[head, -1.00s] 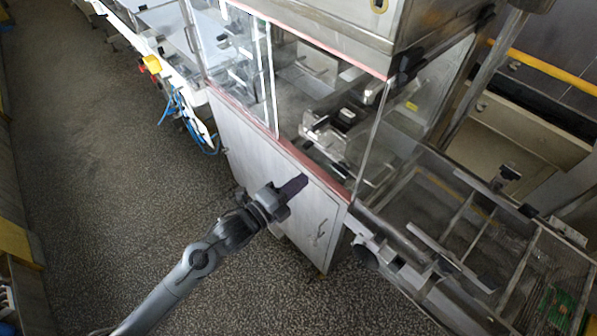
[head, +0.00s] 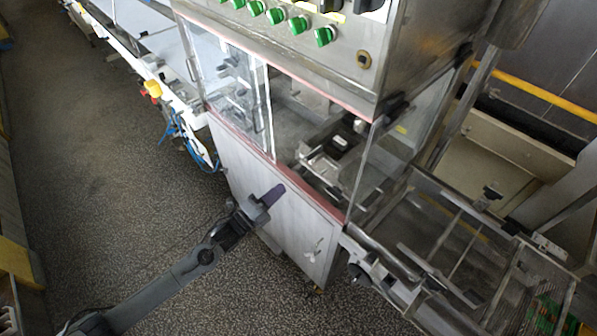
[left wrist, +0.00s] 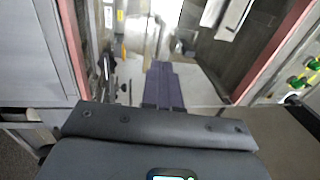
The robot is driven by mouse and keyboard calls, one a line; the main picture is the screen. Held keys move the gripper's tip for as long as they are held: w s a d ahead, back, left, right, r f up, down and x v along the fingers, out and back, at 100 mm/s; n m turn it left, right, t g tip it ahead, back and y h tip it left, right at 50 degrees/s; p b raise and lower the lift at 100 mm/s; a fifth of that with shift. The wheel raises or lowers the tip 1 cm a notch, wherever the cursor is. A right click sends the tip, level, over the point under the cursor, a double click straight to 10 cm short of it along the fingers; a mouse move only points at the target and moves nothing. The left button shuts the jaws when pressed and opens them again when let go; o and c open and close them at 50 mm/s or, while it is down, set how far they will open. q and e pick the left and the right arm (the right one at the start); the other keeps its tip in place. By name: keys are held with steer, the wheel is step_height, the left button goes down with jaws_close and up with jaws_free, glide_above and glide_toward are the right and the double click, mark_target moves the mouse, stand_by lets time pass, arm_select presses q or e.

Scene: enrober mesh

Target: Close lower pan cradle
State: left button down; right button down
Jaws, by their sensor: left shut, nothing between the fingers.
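My left gripper (head: 273,193) is in front of the machine's light metal lower cabinet (head: 245,180), just below the red-edged opening. Its dark purple fingers are together with nothing between them. They also show in the left wrist view (left wrist: 163,86), pointing into the opening between two red edges. Inside the enclosure, behind clear panels, is a metal assembly (head: 318,163) with a black block on it. I cannot tell which part is the lower pan cradle, nor whether it is open. My right gripper is not in view.
Clear panels (head: 228,85) and a control box with green knobs (head: 299,25) stand above and beside the opening. A metal frame with mesh (head: 510,265) extends at the right. A conveyor with blue cables (head: 195,150) is at the left. The speckled floor (head: 110,180) is clear.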

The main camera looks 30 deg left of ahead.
arm_select(q)
steer(key=p+x, duration=0.1)
steer(key=x, duration=0.8)
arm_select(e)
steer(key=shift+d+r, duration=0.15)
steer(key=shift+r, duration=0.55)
